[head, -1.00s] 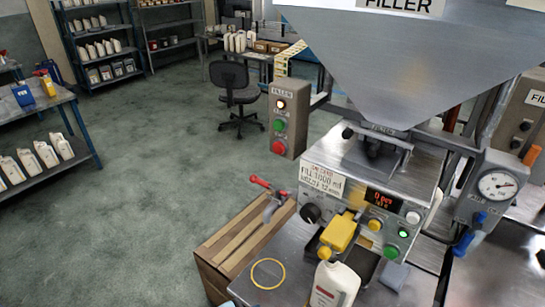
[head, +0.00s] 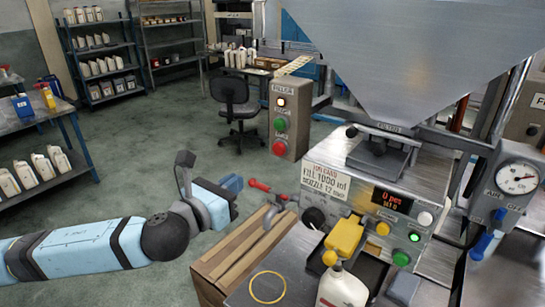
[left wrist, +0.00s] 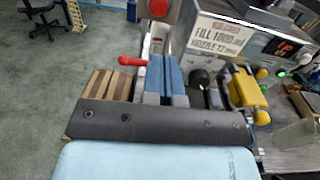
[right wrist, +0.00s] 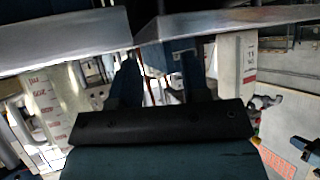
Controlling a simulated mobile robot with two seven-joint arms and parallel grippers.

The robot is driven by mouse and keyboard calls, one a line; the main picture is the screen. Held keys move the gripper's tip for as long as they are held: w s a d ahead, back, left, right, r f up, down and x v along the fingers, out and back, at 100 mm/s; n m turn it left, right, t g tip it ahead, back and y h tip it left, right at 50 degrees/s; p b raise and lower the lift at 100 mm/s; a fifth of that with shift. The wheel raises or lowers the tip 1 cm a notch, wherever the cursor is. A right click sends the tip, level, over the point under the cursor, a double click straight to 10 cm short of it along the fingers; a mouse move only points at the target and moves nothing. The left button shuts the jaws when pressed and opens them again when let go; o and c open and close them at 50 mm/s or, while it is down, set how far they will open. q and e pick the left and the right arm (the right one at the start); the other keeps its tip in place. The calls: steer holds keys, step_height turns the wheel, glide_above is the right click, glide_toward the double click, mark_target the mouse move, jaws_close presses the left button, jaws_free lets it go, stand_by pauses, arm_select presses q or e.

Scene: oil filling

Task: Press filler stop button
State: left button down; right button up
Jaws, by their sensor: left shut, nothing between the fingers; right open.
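The red button also shows at the top of the left wrist view (left wrist: 158,8). My left gripper (head: 236,184) is shut and empty, below and to the left of the box and apart from it. Its blue fingertips show together in the left wrist view (left wrist: 166,62). My right gripper (right wrist: 158,75) is open and shows only in its own wrist view.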

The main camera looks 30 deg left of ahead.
arm_select(q)
glide_toward(278, 150)
steer(key=w, duration=0.5)
steer(key=w+d, duration=0.1)
steer(key=w, duration=0.1)
steer(key=shift+w, duration=0.25)
